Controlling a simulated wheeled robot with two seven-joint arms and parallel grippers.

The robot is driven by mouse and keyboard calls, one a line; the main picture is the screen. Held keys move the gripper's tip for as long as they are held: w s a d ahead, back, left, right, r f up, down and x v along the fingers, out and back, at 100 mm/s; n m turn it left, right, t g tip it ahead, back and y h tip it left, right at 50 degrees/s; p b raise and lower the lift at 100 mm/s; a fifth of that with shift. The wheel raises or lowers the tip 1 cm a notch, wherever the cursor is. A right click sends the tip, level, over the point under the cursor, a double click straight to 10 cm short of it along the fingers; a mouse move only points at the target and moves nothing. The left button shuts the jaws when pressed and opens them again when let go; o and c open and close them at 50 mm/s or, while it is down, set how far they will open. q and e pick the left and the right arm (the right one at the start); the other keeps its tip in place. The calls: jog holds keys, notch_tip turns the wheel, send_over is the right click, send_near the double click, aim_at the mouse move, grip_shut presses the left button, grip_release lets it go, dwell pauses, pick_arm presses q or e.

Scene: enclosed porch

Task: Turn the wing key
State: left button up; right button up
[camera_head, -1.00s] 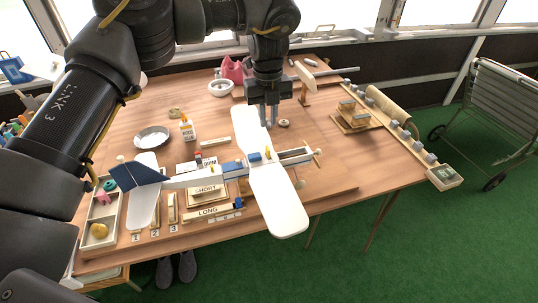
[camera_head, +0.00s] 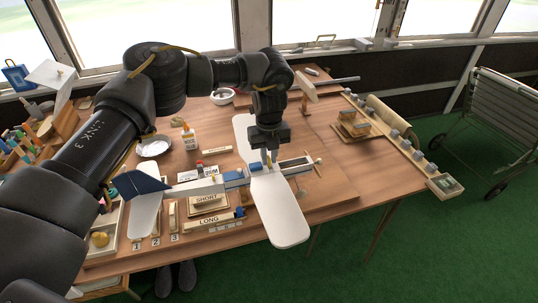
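A model airplane with a long white wing (camera_head: 280,218) and a blue tail (camera_head: 137,184) lies on the wooden table. The small yellow wing key (camera_head: 269,165) stands at the middle of the wing, beside a blue block (camera_head: 256,168). My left gripper (camera_head: 268,160) points straight down over the wing's middle, its fingertips at the key, one on either side. The fingers look slightly apart. Whether they touch the key is too small to tell. My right gripper is not in view.
Wooden blocks marked SHORT (camera_head: 206,200) and LONG (camera_head: 209,219) lie in front of the fuselage. A stack of wood blocks (camera_head: 354,124) sits at the right. The table's right front is clear.

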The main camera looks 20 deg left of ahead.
pick_arm(q)
jog(key=shift+f, duration=0.15)
grip_shut()
jog(key=shift+m, duration=0.4)
jog(key=m, duration=0.3)
jog(key=shift+p, duration=0.4)
jog(key=m, duration=0.4)
jog(key=shift+m, duration=0.3)
jog(key=m, duration=0.9)
jog(key=shift+a, duration=0.1)
jog(key=shift+m, duration=0.4)
